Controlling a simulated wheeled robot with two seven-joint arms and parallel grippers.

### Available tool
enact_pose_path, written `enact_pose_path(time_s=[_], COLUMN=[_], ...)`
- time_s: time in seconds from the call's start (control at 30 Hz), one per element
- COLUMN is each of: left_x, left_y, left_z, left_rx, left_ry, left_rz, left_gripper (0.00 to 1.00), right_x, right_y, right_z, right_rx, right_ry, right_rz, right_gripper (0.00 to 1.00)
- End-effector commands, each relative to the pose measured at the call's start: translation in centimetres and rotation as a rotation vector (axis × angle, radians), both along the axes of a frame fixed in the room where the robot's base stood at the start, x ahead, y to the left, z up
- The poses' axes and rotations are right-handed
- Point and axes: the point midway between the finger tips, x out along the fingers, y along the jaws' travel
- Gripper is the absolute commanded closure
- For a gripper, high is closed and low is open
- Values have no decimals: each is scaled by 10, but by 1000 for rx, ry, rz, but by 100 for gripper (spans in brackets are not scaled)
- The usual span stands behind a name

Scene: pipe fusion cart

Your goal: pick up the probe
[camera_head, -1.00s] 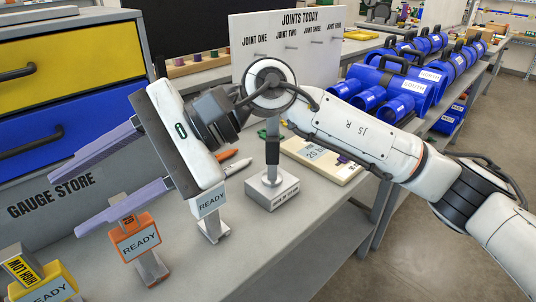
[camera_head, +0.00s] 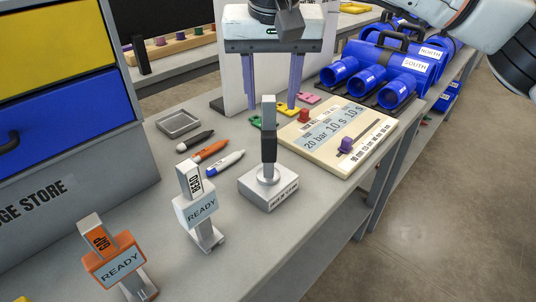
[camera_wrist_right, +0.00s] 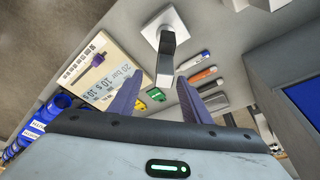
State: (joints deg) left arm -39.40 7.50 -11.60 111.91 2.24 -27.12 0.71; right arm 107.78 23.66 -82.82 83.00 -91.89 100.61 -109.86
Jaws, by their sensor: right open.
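The probe appears to be the grey upright piece with a black grip (camera_head: 268,148). It stands upright on a pale square base (camera_head: 269,192) on the bench. Its tall stem also shows in the right wrist view (camera_wrist_right: 166,60), just beyond the fingertips and roughly between them. My right gripper (camera_head: 272,110) is open and empty, with its two purple fingers pointing down. In the head view its fingers show to either side of the probe's top and seem to be behind it; the exact gap is hard to tell. My left gripper is not in view.
A cream panel (camera_head: 320,158) with red and purple knobs lies right of the probe. Marker pens (camera_head: 211,150) and a small grey tray (camera_head: 179,124) lie left. READY-tagged stands (camera_head: 201,212) are at front left. Blue pipe fittings (camera_head: 400,72) sit behind right.

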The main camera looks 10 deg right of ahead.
Motion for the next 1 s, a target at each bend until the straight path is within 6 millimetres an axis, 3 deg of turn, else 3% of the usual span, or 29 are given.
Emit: enact_pose_path(time_s=[0.4, 0.63, 0.9, 1.0], left_x=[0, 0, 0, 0], left_y=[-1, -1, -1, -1], left_z=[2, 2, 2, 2], left_rx=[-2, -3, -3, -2], left_ry=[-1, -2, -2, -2], left_rz=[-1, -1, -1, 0], left_gripper=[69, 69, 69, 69], right_x=[7, 8, 8, 8], right_y=[4, 4, 4, 4], right_z=[-49, -52, -52, -51], right_rx=[1, 2, 2, 2], right_ry=[3, 0, 0, 0], right_rz=[1, 2, 2, 2], right_gripper=[56, 56, 100, 100])
